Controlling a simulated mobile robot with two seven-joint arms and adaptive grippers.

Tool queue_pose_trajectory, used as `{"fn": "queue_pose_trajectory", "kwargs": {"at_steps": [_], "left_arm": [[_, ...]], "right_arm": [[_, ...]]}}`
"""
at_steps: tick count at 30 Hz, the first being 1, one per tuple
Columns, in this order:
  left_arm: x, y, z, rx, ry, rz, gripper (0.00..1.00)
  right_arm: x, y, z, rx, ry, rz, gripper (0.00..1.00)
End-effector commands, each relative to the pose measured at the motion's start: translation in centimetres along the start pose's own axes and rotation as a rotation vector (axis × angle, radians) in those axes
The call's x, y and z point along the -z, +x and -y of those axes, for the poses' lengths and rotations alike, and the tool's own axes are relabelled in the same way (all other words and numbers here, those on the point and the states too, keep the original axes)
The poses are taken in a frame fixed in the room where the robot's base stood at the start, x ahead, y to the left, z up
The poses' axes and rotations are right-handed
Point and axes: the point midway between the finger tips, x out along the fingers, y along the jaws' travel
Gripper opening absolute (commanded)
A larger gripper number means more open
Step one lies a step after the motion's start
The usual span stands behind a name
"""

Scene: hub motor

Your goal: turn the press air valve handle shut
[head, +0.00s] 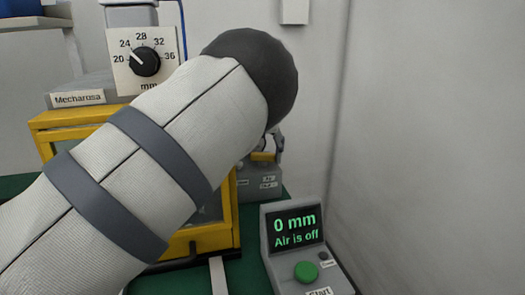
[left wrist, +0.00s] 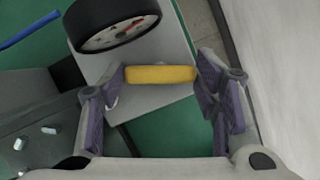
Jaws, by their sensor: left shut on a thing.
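The yellow valve handle (left wrist: 160,75) lies crosswise between the fingers of my left gripper (left wrist: 161,82) in the left wrist view. The gripper is shut on it, with a finger at each end. In the head view the handle (head: 262,156) shows only in part, above a grey valve box (head: 262,184) at the right of the yellow press frame. My left forearm and wrist cover most of the gripper (head: 276,146) there. The control panel screen (head: 296,231) reads "0 mm" and "Air is off". My right gripper is in neither view.
A black round gauge (left wrist: 115,24) stands close to the handle. The yellow press frame (head: 200,238) is behind my forearm, with a dial (head: 145,61) above it. A green Start button (head: 306,271) is on the panel. A bare wall (head: 430,130) closes off the right side.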

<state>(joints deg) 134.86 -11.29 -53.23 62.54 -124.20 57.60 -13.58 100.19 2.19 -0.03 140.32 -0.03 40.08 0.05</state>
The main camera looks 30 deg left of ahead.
Motion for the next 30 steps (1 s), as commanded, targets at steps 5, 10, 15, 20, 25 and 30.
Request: {"fn": "queue_pose_trajectory", "kwargs": {"at_steps": [5,10,15,20,25,30], "left_arm": [[0.1,0.5,0.1,-0.082,-0.177,-0.004,0.29],[0.1,0.2,0.2,-0.095,-0.227,-0.001,0.29],[0.1,0.1,0.2,-0.094,-0.227,-0.001,0.29],[0.0,0.1,0.1,-0.094,-0.225,-0.001,0.77],[0.0,0.1,0.1,-0.094,-0.225,0.0,0.77],[-0.1,-0.8,0.2,-0.093,-0.224,0.001,0.77]], "right_arm": [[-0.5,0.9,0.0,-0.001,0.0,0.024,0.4],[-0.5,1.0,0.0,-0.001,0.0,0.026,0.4],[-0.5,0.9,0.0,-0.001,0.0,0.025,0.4],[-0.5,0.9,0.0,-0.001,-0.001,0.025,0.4],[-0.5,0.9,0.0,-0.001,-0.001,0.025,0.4],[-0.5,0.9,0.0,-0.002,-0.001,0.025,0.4]]}}
